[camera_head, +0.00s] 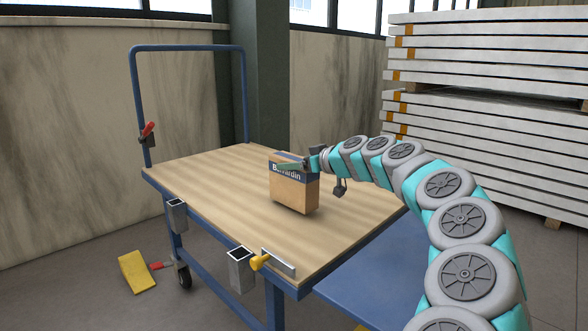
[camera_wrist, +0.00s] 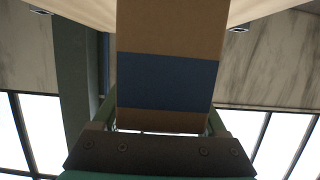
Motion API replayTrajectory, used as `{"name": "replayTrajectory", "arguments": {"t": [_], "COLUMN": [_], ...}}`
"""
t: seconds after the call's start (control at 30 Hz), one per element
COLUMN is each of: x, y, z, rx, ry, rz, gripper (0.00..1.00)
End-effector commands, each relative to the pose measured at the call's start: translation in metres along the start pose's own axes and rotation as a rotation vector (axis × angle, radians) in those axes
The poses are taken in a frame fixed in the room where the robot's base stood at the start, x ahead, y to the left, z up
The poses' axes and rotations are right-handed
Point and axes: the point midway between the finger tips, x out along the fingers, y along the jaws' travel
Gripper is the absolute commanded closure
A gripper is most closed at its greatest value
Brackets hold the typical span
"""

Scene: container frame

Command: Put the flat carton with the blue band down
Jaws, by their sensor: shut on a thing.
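The flat carton (camera_head: 293,187) is brown cardboard with a dark blue band and white lettering near its top. It is upright at the trolley's wooden top (camera_head: 215,185), toward the right end. I cannot tell whether its bottom edge touches the wood or hangs just above it. My gripper (camera_head: 305,164) is shut on the carton's upper part, reaching in from the right. In the wrist view the carton (camera_wrist: 170,35) fills the middle, with its blue band (camera_wrist: 168,82) just beyond the gripper's fingers. The carton's far side is hidden.
The trolley has a blue tubular handle (camera_head: 133,95) at its far left end and a yellow-knobbed clamp (camera_head: 259,262) at its front edge. Free wood lies left of the carton. Stacked white panels (camera_head: 490,60) stand at the right. A yellow object (camera_head: 137,272) is on the floor.

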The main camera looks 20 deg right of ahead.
Motion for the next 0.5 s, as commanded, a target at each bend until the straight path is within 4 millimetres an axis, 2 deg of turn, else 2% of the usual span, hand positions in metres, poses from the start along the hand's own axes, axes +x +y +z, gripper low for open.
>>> {"name": "replayTrajectory", "arguments": {"t": [0.1, 0.47, 0.5], "x": [0.0021, 0.0035, 0.0032], "y": [0.0004, 0.0001, 0.0001], "z": [0.0091, 0.0126, 0.0118], "rx": [0.001, 0.0, 0.0], "ry": [0.001, 0.001, 0.0], "rz": [0.001, 0.0, 0.0], "gripper": [1.0, 1.0, 0.22]}}
